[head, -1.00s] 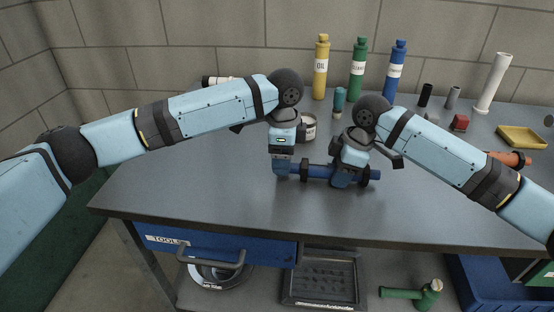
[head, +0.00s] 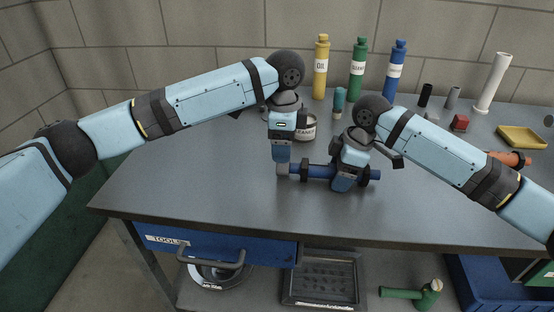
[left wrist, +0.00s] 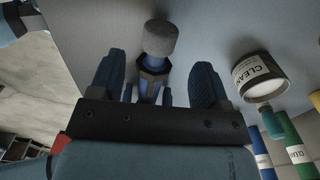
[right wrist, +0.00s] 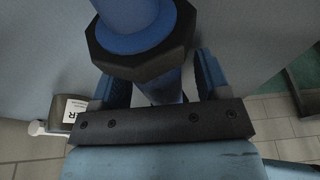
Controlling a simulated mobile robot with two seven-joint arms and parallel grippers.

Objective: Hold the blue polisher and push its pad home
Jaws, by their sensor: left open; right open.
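The blue polisher (head: 320,171) lies on its side on the grey table, with black collars along its body. Its grey pad (head: 282,169) is at the left end; the pad also shows in the left wrist view (left wrist: 160,40). My left gripper (head: 281,158) is open just above the pad end, with the pad and blue neck between and beyond its fingers in the left wrist view. My right gripper (head: 345,186) is open around the polisher's right part. In the right wrist view the blue body and a black collar (right wrist: 140,55) show at its fingers; contact is unclear.
Yellow, green and blue bottles (head: 397,70) stand at the back. An orange tool (head: 510,158) and a yellow tray (head: 522,137) are at right. The table's left and front are clear.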

